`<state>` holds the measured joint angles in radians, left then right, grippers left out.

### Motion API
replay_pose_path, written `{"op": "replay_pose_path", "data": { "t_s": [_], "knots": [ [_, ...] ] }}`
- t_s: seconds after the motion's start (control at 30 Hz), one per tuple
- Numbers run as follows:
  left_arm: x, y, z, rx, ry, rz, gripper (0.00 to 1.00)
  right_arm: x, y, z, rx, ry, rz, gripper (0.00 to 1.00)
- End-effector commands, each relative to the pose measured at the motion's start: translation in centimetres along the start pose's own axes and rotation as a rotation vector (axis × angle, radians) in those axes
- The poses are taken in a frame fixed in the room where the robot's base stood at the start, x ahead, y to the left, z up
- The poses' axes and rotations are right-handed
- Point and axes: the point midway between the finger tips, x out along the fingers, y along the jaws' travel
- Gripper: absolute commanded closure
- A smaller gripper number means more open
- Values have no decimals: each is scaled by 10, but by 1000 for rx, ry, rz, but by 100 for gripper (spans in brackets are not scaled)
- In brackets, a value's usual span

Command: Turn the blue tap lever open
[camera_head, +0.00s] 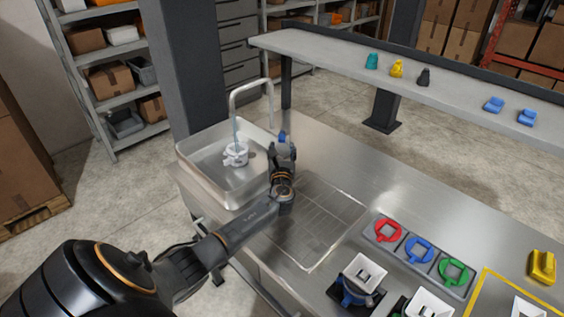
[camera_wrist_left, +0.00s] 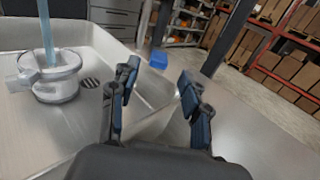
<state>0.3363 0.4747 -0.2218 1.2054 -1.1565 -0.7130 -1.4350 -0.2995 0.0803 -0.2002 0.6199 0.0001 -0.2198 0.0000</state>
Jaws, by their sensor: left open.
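The blue tap lever (camera_head: 282,136) shows just beyond my left gripper, by the sink's right rim. In the left wrist view the small blue block of the lever (camera_wrist_left: 158,61) lies beyond and between the fingertips, with no visible contact. My left gripper (camera_head: 283,150) is open; its two dark fingers (camera_wrist_left: 160,88) are spread with nothing between them. The grey tap spout (camera_head: 252,84) arches over the sink. A pale blue stream (camera_wrist_left: 45,35) runs from it into a white handled vessel (camera_head: 236,154) standing in the sink. My right gripper is not in view.
The steel sink (camera_head: 205,183) lies left of my gripper. A ribbed drain area (camera_head: 318,215) is to its right. Red (camera_head: 388,231), blue and green ring holders and white funnels (camera_head: 366,270) stand at the front right. A raised shelf (camera_head: 450,95) carries several small coloured objects.

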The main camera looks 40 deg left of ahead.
Motion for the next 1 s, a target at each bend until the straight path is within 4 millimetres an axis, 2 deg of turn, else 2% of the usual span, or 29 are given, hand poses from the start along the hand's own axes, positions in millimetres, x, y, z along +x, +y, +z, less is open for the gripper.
{"op": "replay_pose_path", "data": {
  "t_s": [0.2, 0.4, 0.8, 1.0],
  "knots": [
    [-38, 0, -1, -1, 2, -2, 53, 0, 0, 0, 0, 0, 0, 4],
    [-61, 0, 0, -1, 2, -1, 53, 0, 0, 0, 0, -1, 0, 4],
    [-68, 0, 0, -1, 1, 0, 53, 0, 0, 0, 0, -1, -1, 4],
    [-69, -6, 1, -65, 0, 17, 94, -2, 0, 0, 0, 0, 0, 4]
  ]
}}
